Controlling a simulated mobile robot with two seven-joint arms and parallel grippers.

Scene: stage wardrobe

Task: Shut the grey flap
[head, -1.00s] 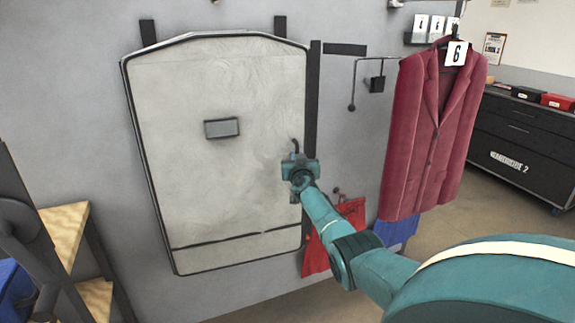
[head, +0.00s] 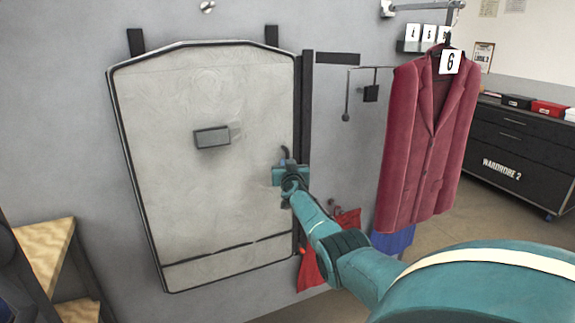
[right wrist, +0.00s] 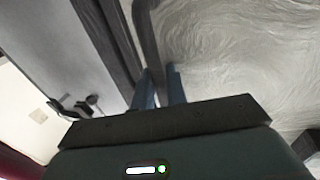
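The grey flap (head: 215,200) is a large pale panel with a dark rim, in front of the grey wall in the head view. It has a small dark grey block (head: 211,136) near its middle. Its pale, creased face (right wrist: 235,55) fills the upper right of the right wrist view. My right gripper (head: 287,163) is at the flap's right edge. In the right wrist view, its two blue fingers (right wrist: 160,85) stand a little apart, with a dark curved strip (right wrist: 147,35) running between them. Whether they clamp it is unclear. My left gripper is out of view.
A dark vertical rail (head: 306,110) runs along the wall beside the flap's right edge. A red jacket (head: 425,150) hangs to the right, and red cloth (head: 311,270) hangs below my arm. A wooden shelf (head: 45,255) stands at lower left.

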